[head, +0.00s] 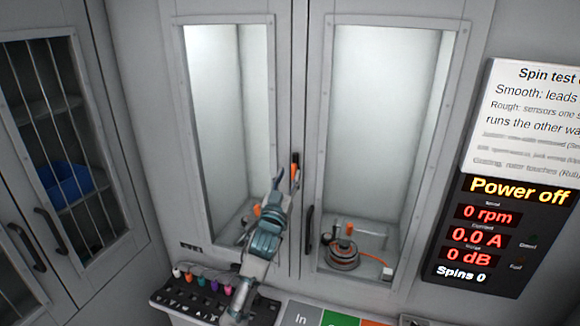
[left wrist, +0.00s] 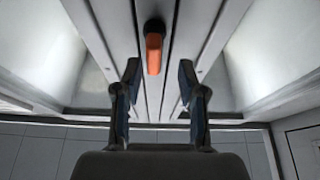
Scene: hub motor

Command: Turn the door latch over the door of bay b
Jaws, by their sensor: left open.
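The door latch (head: 295,167), black with an orange end, sits on the post between two glazed cabinet doors. It points upright in the head view, and its orange part also shows in the left wrist view (left wrist: 154,52). My left gripper (head: 283,186) is open just below the latch in the head view. In the left wrist view the spread fingertips (left wrist: 158,80) stand on either side of the latch's line, with the orange end ahead between them. I cannot tell whether they touch it. The left door (head: 183,110) and right door (head: 316,110) look closed. My right gripper is not in view.
A hub motor (head: 343,254) stands behind the right door. A black door handle (head: 309,229) is close to my gripper's right. A panel (head: 489,235) reads "Power off". A black strip with coloured plugs (head: 200,301) lies below. A barred cabinet (head: 60,150) stands left.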

